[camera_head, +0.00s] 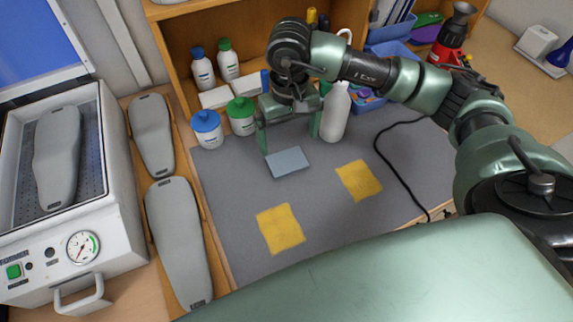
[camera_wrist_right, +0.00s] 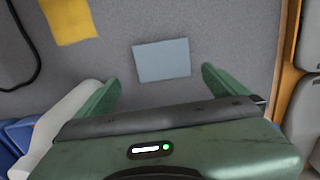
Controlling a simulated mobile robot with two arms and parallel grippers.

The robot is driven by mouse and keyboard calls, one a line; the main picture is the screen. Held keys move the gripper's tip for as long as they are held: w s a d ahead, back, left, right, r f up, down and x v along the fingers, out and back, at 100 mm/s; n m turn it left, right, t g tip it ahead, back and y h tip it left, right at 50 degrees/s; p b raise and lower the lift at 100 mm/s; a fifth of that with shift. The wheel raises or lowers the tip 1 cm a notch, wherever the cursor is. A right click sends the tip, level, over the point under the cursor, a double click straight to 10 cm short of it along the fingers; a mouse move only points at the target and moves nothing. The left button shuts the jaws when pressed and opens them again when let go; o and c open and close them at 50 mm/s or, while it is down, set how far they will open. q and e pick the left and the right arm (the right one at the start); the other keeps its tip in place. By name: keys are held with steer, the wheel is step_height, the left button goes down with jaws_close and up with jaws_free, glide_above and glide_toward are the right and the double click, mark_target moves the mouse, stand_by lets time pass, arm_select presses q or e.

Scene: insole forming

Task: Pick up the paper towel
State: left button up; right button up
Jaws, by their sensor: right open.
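A light blue, flat folded paper towel (camera_head: 288,162) lies on the grey mat (camera_head: 235,215), in front of the bottles. It also shows in the right wrist view (camera_wrist_right: 161,60), beyond and between the fingertips. My right gripper (camera_head: 290,140) is open and empty, fingers pointing down, just behind the paper towel and apart from it. In the right wrist view its two green fingers (camera_wrist_right: 160,80) are spread wide. My left gripper is not in view.
A white bottle (camera_head: 336,112) stands close beside one right finger. White bottles with blue (camera_head: 207,130) and green (camera_head: 241,116) caps stand behind. Two yellow cloths (camera_head: 280,228) (camera_head: 358,180) lie on the mat. A black cable (camera_head: 392,172) runs at right; grey insoles (camera_head: 178,235) lie left.

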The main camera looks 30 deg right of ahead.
mark_target(287, 160)
steer(key=shift+f, duration=0.5)
steer(key=f+p, duration=0.2)
steer(key=f, duration=0.1)
steer(key=f+p, duration=0.1)
steer(key=f, duration=0.1)
steer(key=shift+s+a+f, duration=0.1)
steer(key=shift+a+f, duration=0.05)
steer(key=shift+a, duration=0.1)
steer(key=shift+f, duration=0.55)
steer(key=c, duration=1.1)
steer(key=shift+c, duration=0.2)
steer(key=shift+r, duration=0.1)
steer(key=shift+r, duration=0.6)
step_height(287, 160, up, 19)
steer(key=b, duration=0.4)
steer(key=shift+f, duration=0.15)
